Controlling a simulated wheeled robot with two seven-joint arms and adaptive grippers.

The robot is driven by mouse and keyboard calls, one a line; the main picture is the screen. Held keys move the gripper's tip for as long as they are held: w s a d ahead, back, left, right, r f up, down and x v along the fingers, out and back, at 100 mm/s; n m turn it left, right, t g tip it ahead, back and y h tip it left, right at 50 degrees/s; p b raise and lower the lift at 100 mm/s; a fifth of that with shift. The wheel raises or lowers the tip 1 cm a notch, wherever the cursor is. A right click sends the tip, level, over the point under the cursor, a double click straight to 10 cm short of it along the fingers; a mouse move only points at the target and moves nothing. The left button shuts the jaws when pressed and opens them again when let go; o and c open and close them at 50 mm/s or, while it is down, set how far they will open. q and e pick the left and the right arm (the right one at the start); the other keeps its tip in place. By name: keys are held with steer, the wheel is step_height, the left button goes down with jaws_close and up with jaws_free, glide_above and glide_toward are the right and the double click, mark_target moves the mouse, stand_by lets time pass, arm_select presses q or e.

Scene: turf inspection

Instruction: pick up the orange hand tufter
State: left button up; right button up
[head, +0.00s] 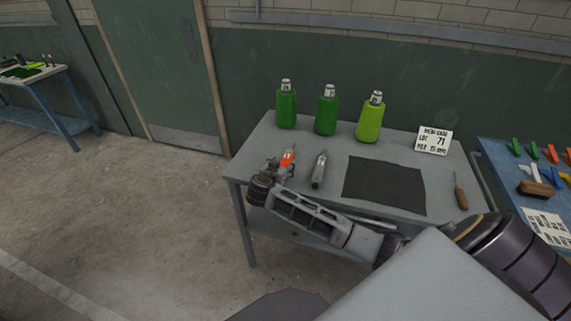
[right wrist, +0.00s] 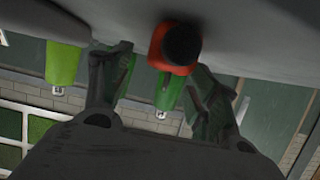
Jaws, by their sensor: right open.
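The orange hand tufter (head: 288,156) lies on the left part of the grey table, partly hidden by my right gripper (head: 277,167). In the right wrist view the tufter's orange body with a dark round end (right wrist: 176,48) shows at the top, near and between the tips of my right gripper (right wrist: 160,62). The fingers are apart, and I see no grip on the tufter. My left gripper is not in view.
A grey tool (head: 319,170) lies just right of the tufter. Green bottles (head: 326,112) stand behind. A dark mat (head: 385,186), a sign card (head: 434,141) and a wooden-handled awl (head: 461,194) are farther right on the grey table (head: 262,141). A blue table (head: 515,200) stands at right.

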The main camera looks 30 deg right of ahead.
mark_target(285, 160)
steer(key=shift+w, duration=0.1)
steer(key=shift+r+x, duration=0.1)
steer(key=shift+x, duration=1.15)
steer(key=shift+r+x, duration=0.15)
steer(key=shift+x, duration=1.1)
steer(key=shift+w, duration=0.1)
jaws_close()
